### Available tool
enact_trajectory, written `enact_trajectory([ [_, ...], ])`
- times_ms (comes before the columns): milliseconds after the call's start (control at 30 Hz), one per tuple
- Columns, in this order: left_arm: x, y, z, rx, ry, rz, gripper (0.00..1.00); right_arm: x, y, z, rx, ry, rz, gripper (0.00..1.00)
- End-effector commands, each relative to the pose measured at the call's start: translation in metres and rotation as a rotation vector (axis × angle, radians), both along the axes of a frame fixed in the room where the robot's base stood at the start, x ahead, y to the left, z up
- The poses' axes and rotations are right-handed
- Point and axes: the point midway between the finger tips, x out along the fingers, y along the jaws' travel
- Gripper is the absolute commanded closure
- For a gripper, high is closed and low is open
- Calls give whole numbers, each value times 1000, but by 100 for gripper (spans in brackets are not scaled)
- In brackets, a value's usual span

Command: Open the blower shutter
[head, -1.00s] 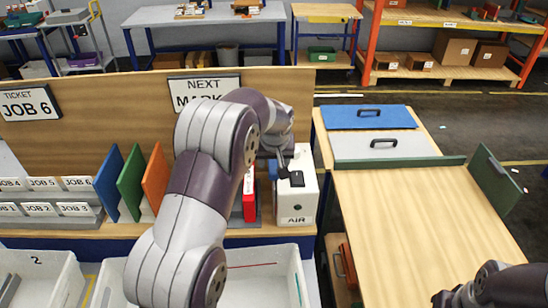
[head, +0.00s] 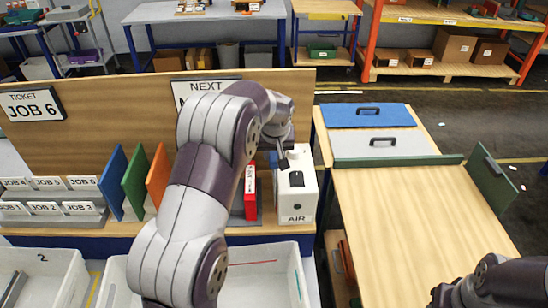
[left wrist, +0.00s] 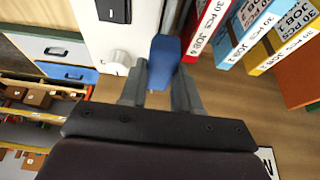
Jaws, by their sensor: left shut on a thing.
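The blower is a white box labelled AIR (head: 309,190) on the bench. It has a black square on its face (head: 296,179), which also shows in the left wrist view (left wrist: 113,9) near a white knob (left wrist: 120,60). My left gripper (head: 284,158) is at the box's upper left side. In the left wrist view its two fingers (left wrist: 158,92) are shut on a blue piece (left wrist: 163,58) beside the white box. Whether this piece is the shutter I cannot tell. My right gripper (head: 442,294) is at the lower right, partly cut off; its jaws are unclear.
A red binder (head: 250,195) stands just left of the box. Blue, green and orange panels (head: 133,184) stand further left. White bins (head: 262,278) are in front. A wooden table (head: 415,200) on the right is mostly clear, with blue and grey drawer fronts behind.

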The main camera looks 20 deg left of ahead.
Motion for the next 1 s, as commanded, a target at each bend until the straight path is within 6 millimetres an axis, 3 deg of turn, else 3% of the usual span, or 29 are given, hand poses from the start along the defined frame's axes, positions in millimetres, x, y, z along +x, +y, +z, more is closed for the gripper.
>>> enact_trajectory([
  [33,1,0,21,1,-6,-1,100,0,0,14,0,0,0,57],
  [200,1,0,49,0,-5,0,100,0,0,26,0,0,0,57],
  [600,1,0,53,0,-4,-1,100,0,0,25,0,0,0,57],
  [633,1,0,53,0,-4,-1,59,0,0,25,0,0,0,57],
  [700,0,0,53,0,-3,0,43,0,0,25,0,0,0,57],
  [1000,0,0,54,0,-3,0,43,0,0,23,0,0,0,57],
])
